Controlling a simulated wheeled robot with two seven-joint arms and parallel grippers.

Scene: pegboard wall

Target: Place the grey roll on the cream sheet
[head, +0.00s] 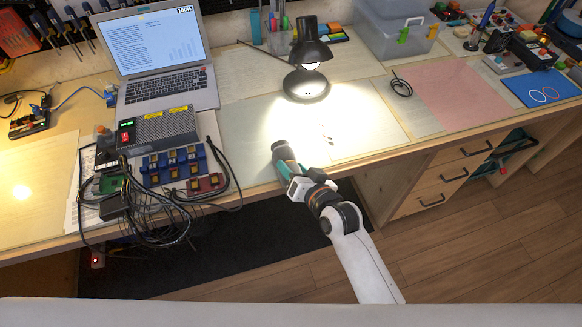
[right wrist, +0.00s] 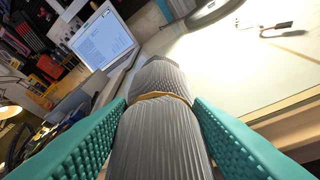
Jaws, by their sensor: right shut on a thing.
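The grey roll (right wrist: 160,130) is ribbed, with a thin tan band around it. It fills the middle of the right wrist view between the two teal fingers. My right gripper (head: 285,158) is shut on it, over the front part of the desk. The roll's dark end (head: 279,147) shows at the gripper's tip in the head view. A pale cream sheet (head: 375,130) lies flat on the desk under the lamp, to the right of the gripper, partly washed out by light. The roll is to the left of that sheet. My left gripper is not in view.
A black desk lamp (head: 308,75) stands behind the gripper. A laptop (head: 165,60) and a heap of cables and electronics (head: 150,175) lie to the left. A pink sheet (head: 455,95) and a blue mat (head: 545,90) lie to the right. A small cable piece (right wrist: 278,28) lies under the lamp.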

